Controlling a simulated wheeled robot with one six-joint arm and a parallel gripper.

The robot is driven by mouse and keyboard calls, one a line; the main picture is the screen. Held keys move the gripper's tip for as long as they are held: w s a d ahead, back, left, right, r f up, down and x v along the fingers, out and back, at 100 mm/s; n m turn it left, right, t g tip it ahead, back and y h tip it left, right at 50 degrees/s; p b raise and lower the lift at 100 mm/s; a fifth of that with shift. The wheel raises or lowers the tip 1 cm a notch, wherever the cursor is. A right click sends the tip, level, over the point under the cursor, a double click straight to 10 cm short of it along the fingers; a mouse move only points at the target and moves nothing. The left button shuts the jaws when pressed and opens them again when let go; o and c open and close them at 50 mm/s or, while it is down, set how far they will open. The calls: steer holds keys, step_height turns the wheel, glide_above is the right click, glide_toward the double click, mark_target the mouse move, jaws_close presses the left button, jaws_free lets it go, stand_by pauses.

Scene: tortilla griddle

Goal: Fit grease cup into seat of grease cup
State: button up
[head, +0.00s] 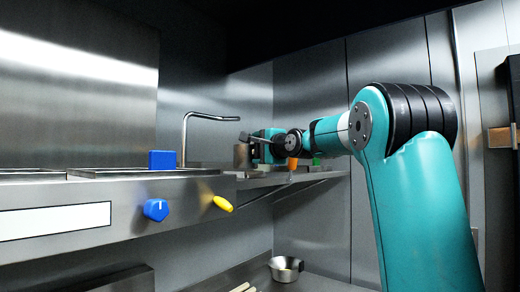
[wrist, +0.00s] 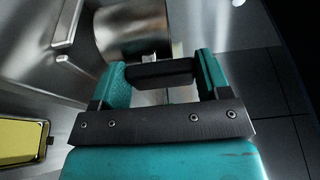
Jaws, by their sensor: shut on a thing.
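My gripper (head: 256,147) is at the right end of the steel counter in the head view, beside a steel cup (head: 243,157) that looks like the grease cup. In the wrist view my gripper (wrist: 165,74) has its two teal fingers shut on a dark bar (wrist: 163,71), which looks like the cup's handle. A round steel body (wrist: 128,24), likely the cup, shows just beyond the bar. Its bottom is out of sight. I cannot make out the grease cup's seat in either view.
A bent steel pipe (head: 186,138) and a blue block (head: 162,159) are left of my gripper. Orange (head: 292,163) and green (head: 316,160) items are on the narrow shelf. A steel pan (head: 286,268) sits below. A yellow thing (wrist: 20,141) shows in the wrist view.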

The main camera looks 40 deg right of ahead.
steer(key=shift+f+b, duration=1.05)
steer(key=shift+f, duration=0.35)
steer(key=o, duration=1.1)
steer(key=shift+f, duration=0.1)
steer(key=shift+s+f, duration=0.1)
steer(key=shift+f, duration=0.05)
steer(key=s+a+b, duration=0.3)
steer(key=s+b, duration=0.3)
steer(key=s, duration=1.1)
steer(key=shift+r+b, duration=0.35)
